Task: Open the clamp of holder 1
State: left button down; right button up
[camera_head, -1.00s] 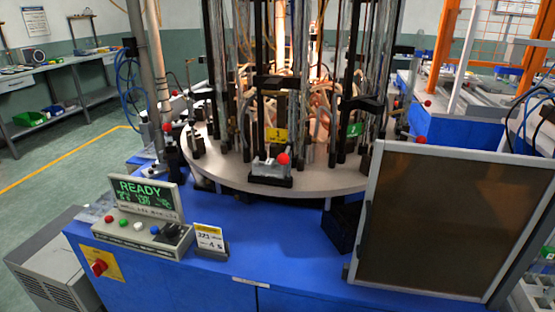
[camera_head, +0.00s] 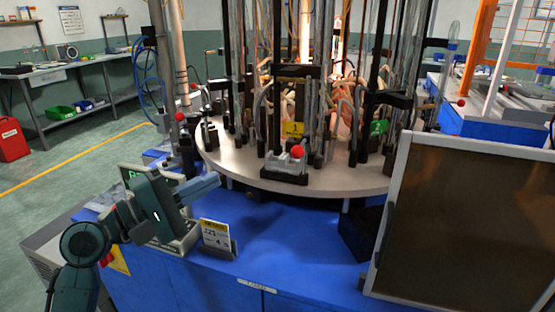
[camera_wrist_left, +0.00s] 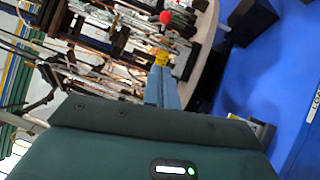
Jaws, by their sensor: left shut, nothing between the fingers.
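Holder 1 carries a yellow label with a 1 (camera_head: 293,129) and stands at the front of the round grey turntable (camera_head: 235,165). Its clamp (camera_head: 285,164) is a small grey block on a black base with a red ball knob (camera_head: 298,152). In the left wrist view the red knob (camera_wrist_left: 166,17) and the yellow label (camera_wrist_left: 161,59) lie beyond my fingertips. My left gripper (camera_head: 217,181) is shut and empty, with blue-grey fingers (camera_wrist_left: 162,92), to the left of the clamp and apart from it. It hides most of the control panel. My right gripper is not in view.
A dark framed panel (camera_head: 470,215) stands at the front right. A small sign (camera_head: 216,238) stands on the blue machine top (camera_head: 285,235). A green label (camera_head: 378,127) marks another holder to the right. Glass tubes and black posts crowd the turntable.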

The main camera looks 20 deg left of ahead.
pick_arm(q)
jog(key=s+d+p+x, duration=0.1)
jog(key=d+p+x, duration=0.1)
jog(key=x, duration=1.1)
jog(key=shift+s, duration=0.4)
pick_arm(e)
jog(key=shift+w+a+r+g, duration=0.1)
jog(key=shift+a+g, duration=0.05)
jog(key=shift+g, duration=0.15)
pick_arm(q)
jog(key=shift+d+r, duration=0.1)
jog(key=shift+r, duration=0.05)
jog(key=shift+p, duration=0.3)
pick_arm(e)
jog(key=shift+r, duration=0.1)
